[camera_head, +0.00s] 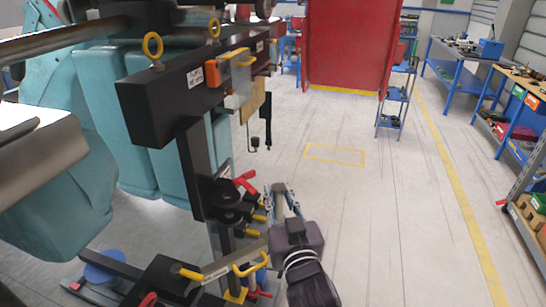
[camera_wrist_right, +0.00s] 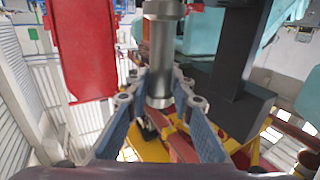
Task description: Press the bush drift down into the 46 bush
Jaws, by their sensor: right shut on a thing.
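The bush drift is a grey steel cylinder (camera_wrist_right: 162,50) with a wider collar at its top, upright in the right wrist view. My right gripper (camera_wrist_right: 160,88) is shut on it, with a blue-grey finger on each side of its lower part. In the head view my right gripper (camera_head: 284,195) is just right of the black stand's lower part, with a pale piece of the drift between its fingers. I cannot make out the 46 bush; what lies under the drift is partly hidden by the fingers. My left gripper is not in view.
A black frame (camera_head: 165,105) with yellow eyebolts and teal housings (camera_head: 110,120) fills the left. Black round knobs (camera_head: 230,195) and yellow-handled parts stand close beside my right gripper. A red panel (camera_head: 350,45) is at the back.

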